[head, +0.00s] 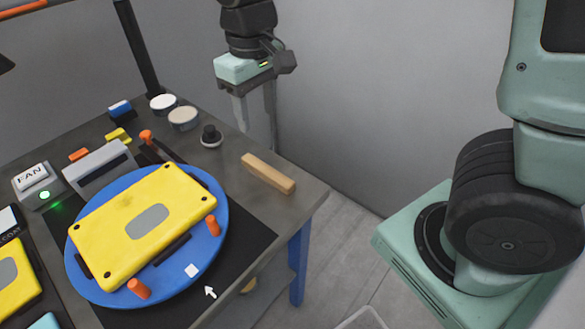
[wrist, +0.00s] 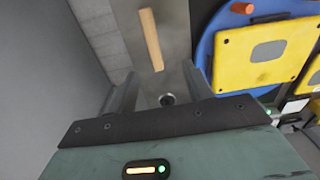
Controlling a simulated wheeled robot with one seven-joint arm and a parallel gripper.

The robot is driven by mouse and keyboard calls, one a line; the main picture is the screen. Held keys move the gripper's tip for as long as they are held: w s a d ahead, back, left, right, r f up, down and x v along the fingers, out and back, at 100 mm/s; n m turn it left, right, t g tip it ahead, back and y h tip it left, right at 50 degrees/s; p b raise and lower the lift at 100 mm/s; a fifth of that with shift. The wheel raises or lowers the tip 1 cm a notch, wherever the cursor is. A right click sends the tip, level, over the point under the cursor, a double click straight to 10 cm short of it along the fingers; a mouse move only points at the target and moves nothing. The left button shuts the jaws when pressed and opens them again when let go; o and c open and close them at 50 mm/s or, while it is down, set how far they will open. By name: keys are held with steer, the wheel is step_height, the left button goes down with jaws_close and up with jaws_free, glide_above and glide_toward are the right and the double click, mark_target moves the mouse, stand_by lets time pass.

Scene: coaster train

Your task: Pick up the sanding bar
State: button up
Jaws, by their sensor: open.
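The sanding bar appears to be the tan wooden bar (head: 268,173) lying flat near the right corner of the grey workbench (head: 228,163). In the wrist view the bar (wrist: 151,38) lies beyond the fingertips, near the top of the picture. My gripper (head: 257,133) is open and empty, with its fingers pointing down. It is near the bench's back edge, behind the bar in the head view and apart from it. The gripper's fingers also show in the wrist view (wrist: 160,85).
A black knob-like object (head: 211,136) stands left of the bar. A blue round turntable (head: 218,190) carries a yellow panel (head: 115,235) with orange pegs. Two round tins (head: 183,118) stand farther back. A grey wall (head: 350,90) is behind my gripper. Bare bench surrounds the bar.

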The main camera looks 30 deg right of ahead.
steer(key=d, duration=0.1)
glide_above(267, 169)
steer(key=f, duration=1.2)
steer(key=shift+s+f+p, duration=0.1)
steer(key=shift+s+p, duration=0.15)
steer(key=shift+p, duration=0.1)
steer(key=shift+w+f+p, duration=0.15)
steer(key=shift+f+p, duration=0.05)
steer(key=shift+f, duration=1.15)
steer(key=shift+w+f+p, duration=0.1)
steer(key=shift+f+p, duration=0.1)
steer(key=shift+f, duration=1.15)
jaws_close()
